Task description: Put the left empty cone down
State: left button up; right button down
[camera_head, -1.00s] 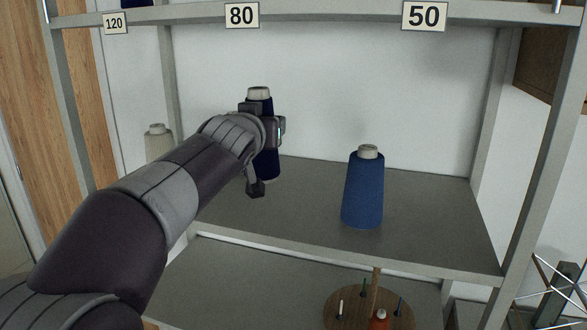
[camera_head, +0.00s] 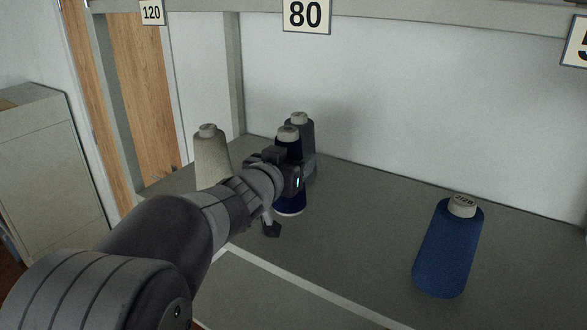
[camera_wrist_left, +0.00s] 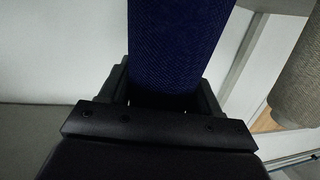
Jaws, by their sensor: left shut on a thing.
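My left gripper (camera_head: 298,178) is shut on a navy cone (camera_head: 289,149) with a pale top, above or on the grey shelf (camera_head: 350,240). The cone is upright and looks wound with dark blue thread, not bare. Its lower end shows below the fingers, close to the shelf; I cannot tell whether it touches. In the left wrist view the navy cone (camera_wrist_left: 180,45) fills the space between the fingers. My right gripper is not in view.
A dark grey cone (camera_head: 306,132) stands close behind the held one. A beige cone (camera_head: 211,155) stands to the left, and also shows in the left wrist view (camera_wrist_left: 297,85). A blue cone (camera_head: 449,250) stands at the right, with free shelf between.

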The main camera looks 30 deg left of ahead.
pick_arm(q)
jog(key=f, duration=0.3)
jog(key=shift+s+d+f, duration=0.1)
jog(key=shift+s+f, duration=0.15)
jog(key=shift+s, duration=0.15)
jog(key=o, duration=1.1)
jog(key=shift+w, duration=0.2)
jog(key=shift+d, duration=0.1)
jog(key=shift+s+r, duration=0.1)
jog(key=shift+s, duration=0.05)
